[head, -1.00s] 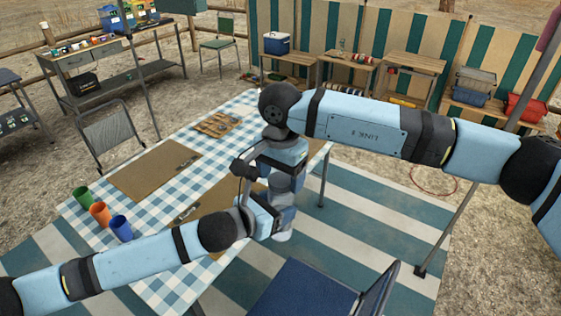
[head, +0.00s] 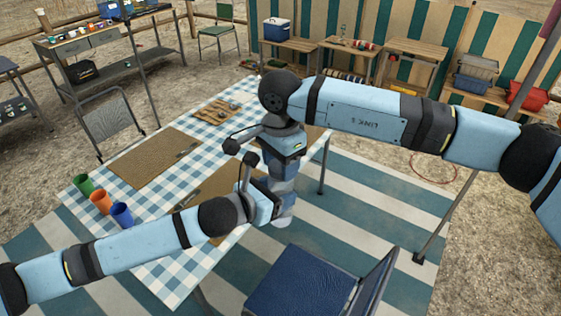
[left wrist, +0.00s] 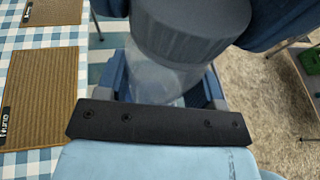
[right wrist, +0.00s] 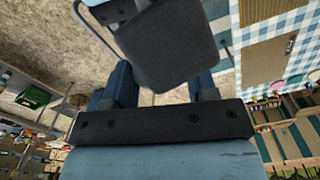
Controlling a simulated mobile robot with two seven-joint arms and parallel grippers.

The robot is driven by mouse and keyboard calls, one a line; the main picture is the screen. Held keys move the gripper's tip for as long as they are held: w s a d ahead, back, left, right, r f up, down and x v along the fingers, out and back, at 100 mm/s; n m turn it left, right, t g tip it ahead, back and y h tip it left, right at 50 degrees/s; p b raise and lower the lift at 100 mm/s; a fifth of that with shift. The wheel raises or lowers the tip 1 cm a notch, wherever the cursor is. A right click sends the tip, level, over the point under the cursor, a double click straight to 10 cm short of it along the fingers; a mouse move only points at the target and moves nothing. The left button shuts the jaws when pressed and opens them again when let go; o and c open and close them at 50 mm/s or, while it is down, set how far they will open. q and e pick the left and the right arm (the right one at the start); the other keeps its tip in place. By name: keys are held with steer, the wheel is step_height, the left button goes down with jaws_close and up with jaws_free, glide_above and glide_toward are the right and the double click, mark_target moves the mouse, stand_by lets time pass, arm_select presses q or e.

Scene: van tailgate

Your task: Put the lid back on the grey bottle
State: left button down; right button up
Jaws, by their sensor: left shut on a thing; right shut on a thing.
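My left gripper (head: 281,203) is shut on the grey bottle, whose pale translucent body (left wrist: 166,72) stands between its fingers in the left wrist view. A dark grey ribbed lid (left wrist: 190,32) sits at the top of the body there; I cannot tell whether it is seated. My right gripper (head: 286,168) is shut on the lid, just above the left one. In the right wrist view its blue fingers (right wrist: 160,88) are partly covered by a smooth dark shape, and the lid is not clear. In the head view the bottle's pale lower end (head: 281,221) shows under the left gripper.
The checkered table (head: 166,274) is behind my grippers, with brown mats (head: 155,158), a wooden board (head: 215,110) and green, orange and blue cups (head: 121,214). A blue chair (head: 300,285) stands close below the grippers. Striped ground to the right is open.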

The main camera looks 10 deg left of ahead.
steer(key=m, duration=1)
steer(key=o, duration=1)
steer(key=shift+r, duration=0.1)
steer(key=shift+r, duration=2.15)
steer(key=shift+c, duration=0.3)
